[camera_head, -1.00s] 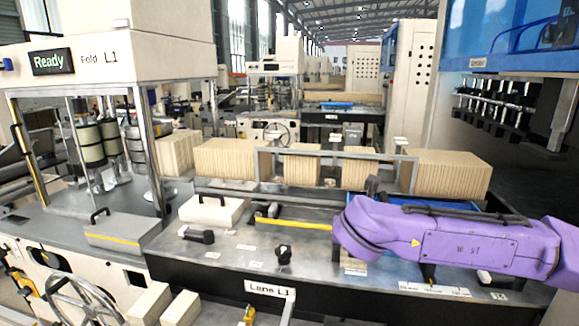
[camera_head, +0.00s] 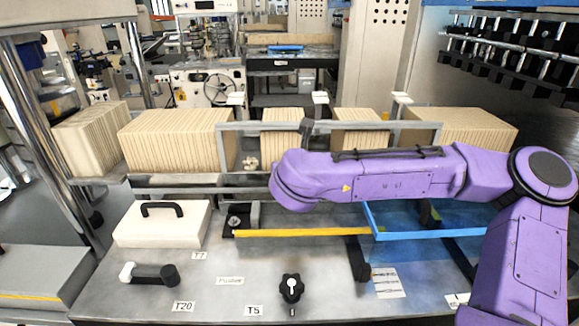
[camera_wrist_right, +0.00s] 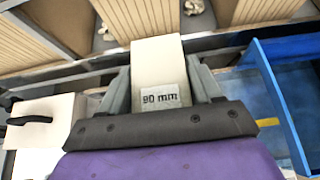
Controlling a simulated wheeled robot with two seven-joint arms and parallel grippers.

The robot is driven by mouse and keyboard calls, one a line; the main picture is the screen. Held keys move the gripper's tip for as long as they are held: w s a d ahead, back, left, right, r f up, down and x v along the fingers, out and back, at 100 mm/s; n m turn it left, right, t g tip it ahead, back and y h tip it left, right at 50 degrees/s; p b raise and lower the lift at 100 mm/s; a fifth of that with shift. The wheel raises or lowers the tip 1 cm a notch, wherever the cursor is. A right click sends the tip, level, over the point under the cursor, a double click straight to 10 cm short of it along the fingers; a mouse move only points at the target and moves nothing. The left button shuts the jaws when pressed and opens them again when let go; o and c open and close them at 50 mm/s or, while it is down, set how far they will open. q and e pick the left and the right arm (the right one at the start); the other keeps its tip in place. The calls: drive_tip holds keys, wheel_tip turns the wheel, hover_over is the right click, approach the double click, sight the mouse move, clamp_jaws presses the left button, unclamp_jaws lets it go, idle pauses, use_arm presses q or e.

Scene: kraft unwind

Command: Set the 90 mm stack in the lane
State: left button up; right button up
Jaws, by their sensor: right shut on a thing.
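My right gripper (camera_wrist_right: 160,78) is shut on a pale block labelled "90 mm" (camera_wrist_right: 156,55), with one grey finger on each side of it, in the right wrist view. The block's far end reaches toward the row of ribbed tan stacks. In the head view my purple right arm comes in from the right, its wrist in front of the lane, and hides the gripper and block. The lane's grey frame (camera_head: 228,148) stands around ribbed stacks (camera_head: 282,130), (camera_head: 358,128), with a gap between them. I cannot tell whether the block touches anything. My left gripper is not in view.
More ribbed stacks stand left (camera_head: 178,140) and right (camera_head: 468,130) of the frame. A blue tray (camera_head: 420,236) lies right, below my arm. A white box with a black handle (camera_head: 162,222), a yellow strip (camera_head: 300,233) and a black knob (camera_head: 291,288) are on the grey deck.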

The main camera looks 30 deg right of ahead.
drive_tip(key=shift+s+f, duration=0.25)
drive_tip(key=shift+f, duration=0.05)
drive_tip(key=shift+a+f+b, duration=0.1)
drive_tip(key=shift+f+b, duration=0.3)
drive_tip(key=shift+b, duration=0.05)
drive_tip(key=shift+w+f+b, duration=0.5)
drive_tip(key=shift+w+f, duration=0.05)
drive_tip(key=shift+f, duration=0.7)
drive_tip(key=shift+s+f+b, duration=0.35)
drive_tip(key=shift+f+b, duration=0.55)
drive_tip(key=shift+b, duration=0.1)
wheel_tip(320, 180, down, 4)
drive_tip(key=b, duration=0.3)
drive_tip(key=shift+w+f, duration=0.1)
drive_tip(key=shift+f, duration=0.1)
drive_tip(key=shift+w+f+b, duration=0.1)
drive_tip(key=shift+f+b, duration=0.95)
drive_tip(key=shift+b, duration=0.1)
